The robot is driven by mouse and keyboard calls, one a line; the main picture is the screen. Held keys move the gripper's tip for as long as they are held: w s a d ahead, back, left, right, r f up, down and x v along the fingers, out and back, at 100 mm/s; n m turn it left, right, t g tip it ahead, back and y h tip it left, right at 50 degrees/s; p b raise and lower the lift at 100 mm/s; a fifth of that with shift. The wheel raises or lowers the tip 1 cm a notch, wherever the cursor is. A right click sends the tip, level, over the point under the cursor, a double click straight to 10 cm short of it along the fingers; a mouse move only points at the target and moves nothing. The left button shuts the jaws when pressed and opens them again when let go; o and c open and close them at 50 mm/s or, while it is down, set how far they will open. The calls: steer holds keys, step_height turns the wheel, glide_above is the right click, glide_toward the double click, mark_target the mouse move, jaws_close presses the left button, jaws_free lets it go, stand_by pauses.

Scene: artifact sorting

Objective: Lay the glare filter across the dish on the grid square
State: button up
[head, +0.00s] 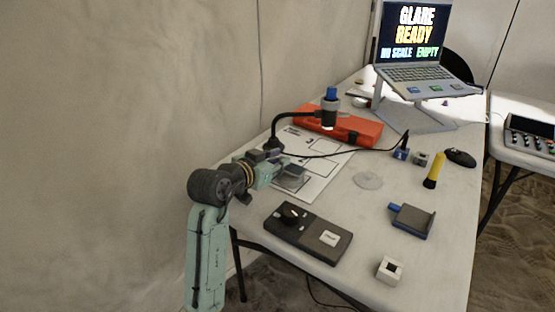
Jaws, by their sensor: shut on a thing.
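My gripper (281,168) is at the left edge of the white printed sheet (318,188) with its grid squares. It is shut on a small dark grey flat piece (292,179), which looks like the glare filter, held over the sheet's near left part. Whether it touches anything below is unclear. A clear round dish-like disc (368,181) lies on the bare table right of the sheet. I cannot make out a dish on a grid square; the gripper and the grey piece cover part of the sheet.
A gooseneck microscope (329,108) stands by an orange case (356,130) behind the sheet. A dark box with a knob (307,233) sits in front. A blue-grey stand (411,220), yellow torch (435,170) and white block (389,270) are right. The laptop (415,45) reads GLARE READY.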

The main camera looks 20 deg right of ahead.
steer(key=shift+f+b, duration=0.45)
steer(key=shift+f, duration=0.15)
steer(key=o, duration=0.9)
steer(key=v, duration=1.2)
